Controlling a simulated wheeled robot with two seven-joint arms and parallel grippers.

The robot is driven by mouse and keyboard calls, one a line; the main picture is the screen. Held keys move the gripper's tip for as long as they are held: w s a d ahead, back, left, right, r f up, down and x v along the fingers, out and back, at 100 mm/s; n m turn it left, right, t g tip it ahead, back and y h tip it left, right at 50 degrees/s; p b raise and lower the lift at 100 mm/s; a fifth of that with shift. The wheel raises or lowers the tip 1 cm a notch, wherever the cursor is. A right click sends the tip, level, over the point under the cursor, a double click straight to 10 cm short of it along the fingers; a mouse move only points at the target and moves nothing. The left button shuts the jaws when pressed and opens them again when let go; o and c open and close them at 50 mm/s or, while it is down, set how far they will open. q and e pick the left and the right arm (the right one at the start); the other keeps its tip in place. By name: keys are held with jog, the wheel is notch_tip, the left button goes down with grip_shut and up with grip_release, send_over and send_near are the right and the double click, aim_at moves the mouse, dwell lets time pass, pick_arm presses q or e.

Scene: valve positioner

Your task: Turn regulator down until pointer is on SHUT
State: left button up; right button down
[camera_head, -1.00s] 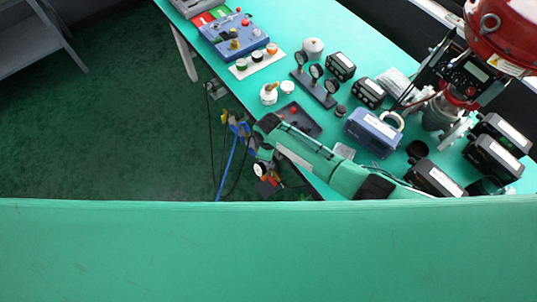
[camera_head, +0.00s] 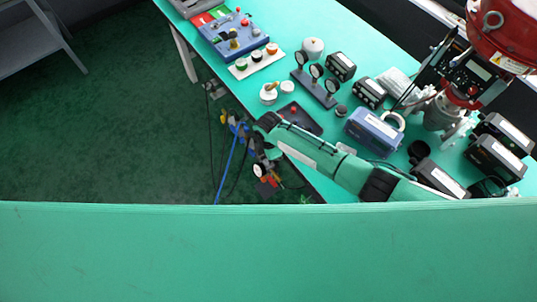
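A small fitting with a white round gauge face (camera_head: 260,170) and a red-orange part (camera_head: 270,181) hangs low beside the table edge; it looks like the regulator. My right arm comes in from the right, and its wrist bends down just above this fitting. My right gripper (camera_head: 262,150) is small, dark and mostly hidden at the wrist's end. I cannot tell whether it touches the fitting. The valve (camera_head: 440,112) with its red actuator (camera_head: 500,32) stands at the right, with a dark positioner (camera_head: 470,75) beside it. Its pointer and SHUT mark are too small to read. My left gripper is out of view.
The green table (camera_head: 300,22) carries a blue panel (camera_head: 236,36), a gauge stand (camera_head: 315,86), a blue instrument (camera_head: 374,132) and several black boxes. Blue and black hoses (camera_head: 228,165) hang beside the edge. Dark green floor (camera_head: 110,130) is open at the left.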

dwell(0.4)
jog(key=c, duration=1.5)
grip_release()
jog(key=shift+r, duration=0.1)
notch_tip(320, 180, up, 14)
jog(key=shift+f+b, duration=0.2)
jog(key=shift+b, duration=0.9)
jog(key=shift+s+f, duration=0.1)
